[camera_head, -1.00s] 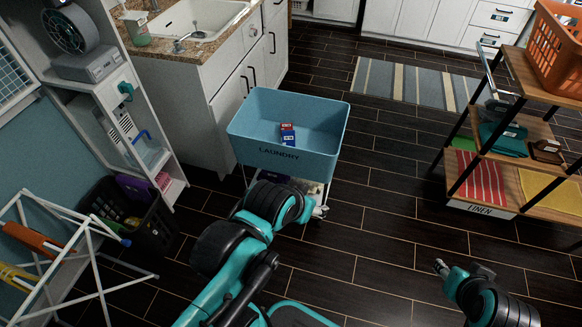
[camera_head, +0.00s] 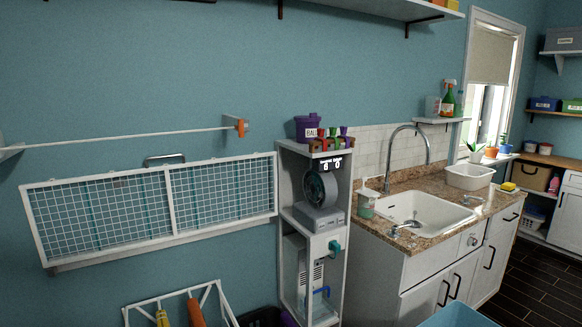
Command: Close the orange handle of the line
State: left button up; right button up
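The line (camera_head: 130,136) is a thin white cord stretched along the blue wall at the left. Its orange handle (camera_head: 241,127) is a small piece at the right end, on a pale wall mount. The handle sticks out from the mount; I cannot tell its exact setting at this size. The left end of the line runs to a white bracket (camera_head: 10,151) at the picture's left edge. Neither of my grippers is in view.
A white wire-grid rack (camera_head: 150,207) hangs below the line. A narrow white shelf unit (camera_head: 310,230) with a fan stands to its right, beside the sink counter (camera_head: 440,235). A white folding frame (camera_head: 178,305) stands at the bottom. A shelf (camera_head: 380,10) is overhead.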

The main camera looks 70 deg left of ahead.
aim_at(239, 127)
jog(key=u, duration=2.8)
